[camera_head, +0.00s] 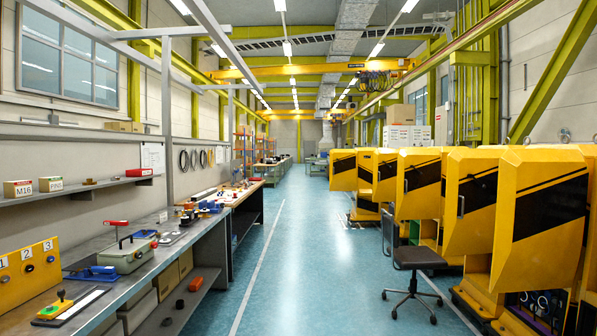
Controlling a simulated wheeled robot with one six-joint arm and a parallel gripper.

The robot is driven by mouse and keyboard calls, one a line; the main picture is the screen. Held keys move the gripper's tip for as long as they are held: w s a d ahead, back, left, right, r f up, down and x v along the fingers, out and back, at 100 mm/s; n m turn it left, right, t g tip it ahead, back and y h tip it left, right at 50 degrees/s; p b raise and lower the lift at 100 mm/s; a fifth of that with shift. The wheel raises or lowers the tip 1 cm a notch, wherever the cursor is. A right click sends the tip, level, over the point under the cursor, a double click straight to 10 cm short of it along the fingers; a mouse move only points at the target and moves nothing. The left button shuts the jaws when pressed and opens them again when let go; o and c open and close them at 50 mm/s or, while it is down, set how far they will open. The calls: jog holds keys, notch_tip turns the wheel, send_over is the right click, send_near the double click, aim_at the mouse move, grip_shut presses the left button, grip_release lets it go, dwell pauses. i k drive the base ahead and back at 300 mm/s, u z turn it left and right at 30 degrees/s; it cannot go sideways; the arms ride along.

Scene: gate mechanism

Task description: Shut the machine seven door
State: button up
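A row of yellow machines with dark-striped door panels stands along the right side. The nearest panel (512,212) is large, with a black window band. Behind it are a second panel (456,230), a third panel (412,207), and several smaller ones farther back, down to the far panel (342,182). The panels overlap in this view. I see no machine numbers, so I cannot tell which door is machine seven's or how far it is open. My gripper is not in view.
A swivel chair (417,258) stands in the aisle before the machines. A long grey workbench (140,262) with tools and boxes runs along the left. A numbered yellow panel (30,275) is at its near end. The blue floor (300,265) between is clear.

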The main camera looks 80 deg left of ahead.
aim_at(342, 177)
jog(key=u, duration=2.25)
jog(key=i, duration=4.55)
jog(key=u, duration=0.15)
jog(key=i, duration=5.7)
jog(key=u, duration=0.05)
